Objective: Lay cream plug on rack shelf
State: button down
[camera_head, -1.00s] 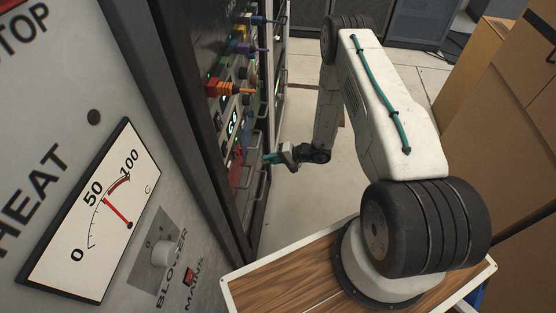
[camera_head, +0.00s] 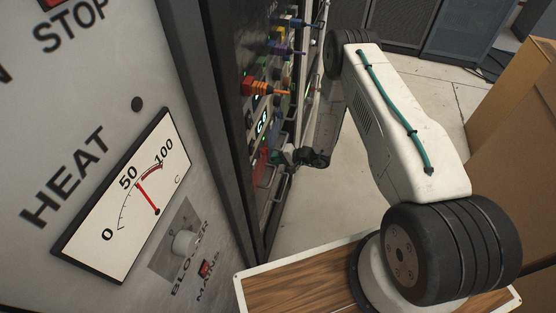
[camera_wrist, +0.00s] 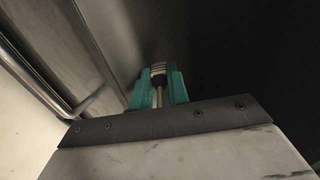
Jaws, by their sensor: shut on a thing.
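My gripper (camera_wrist: 158,86) shows in the wrist view with its teal fingers shut on the cream plug (camera_wrist: 158,68). Only the plug's ridged pale end and a thin part between the fingers show. In the head view my gripper (camera_head: 279,156) is at the front of the rack (camera_head: 262,200), low down beside the handles. The plug cannot be made out there. The rack shelf is not clearly seen; a dark, smooth metal surface (camera_wrist: 215,50) lies close beyond the fingers in the wrist view.
A metal bar handle (camera_wrist: 35,80) is at the left in the wrist view. Coloured plugs, one orange (camera_head: 262,88), stick out of the rack above my gripper. A grey panel with a HEAT meter (camera_head: 130,195) stands at the left. Cardboard boxes (camera_head: 520,110) stand at the right.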

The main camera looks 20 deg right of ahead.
jog(key=shift+w+a, duration=0.15)
jog(key=shift+a, duration=0.05)
jog(key=c, duration=1.3)
grip_release()
jog(key=shift+f, duration=0.15)
jog(key=shift+d, duration=0.1)
jog(key=v, duration=0.8)
